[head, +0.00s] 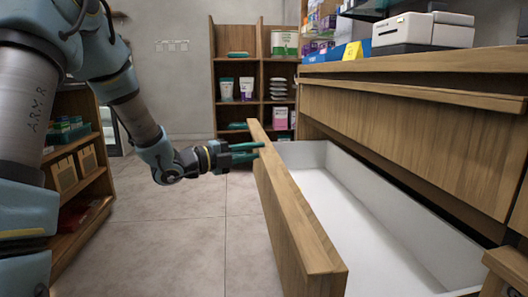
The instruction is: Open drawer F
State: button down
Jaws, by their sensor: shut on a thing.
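A wooden drawer (300,235) with a white inside stands pulled well out of the counter on the right. It looks empty, and no letter is visible on it. Its outer front face is turned mostly away, so any handle there is hidden. My gripper (247,152) has dark green fingers and reaches from the left to the far part of the drawer front. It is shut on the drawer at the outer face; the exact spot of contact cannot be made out.
The wooden counter (400,128) has a closed drawer front above the open one. A white printer-like device (423,30) and a yellow card (352,51) stand on top. Shelves (241,117) are at the back and at left (85,195). Tiled floor (185,245) is clear between.

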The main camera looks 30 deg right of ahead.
jog(key=shift+w, duration=0.1)
jog(key=c, duration=0.8)
grip_release()
jog(key=shift+o, duration=0.2)
jog(key=shift+a, duration=0.1)
jog(key=a+p, duration=0.2)
jog(key=a, duration=0.8)
jog(key=shift+a, duration=0.35)
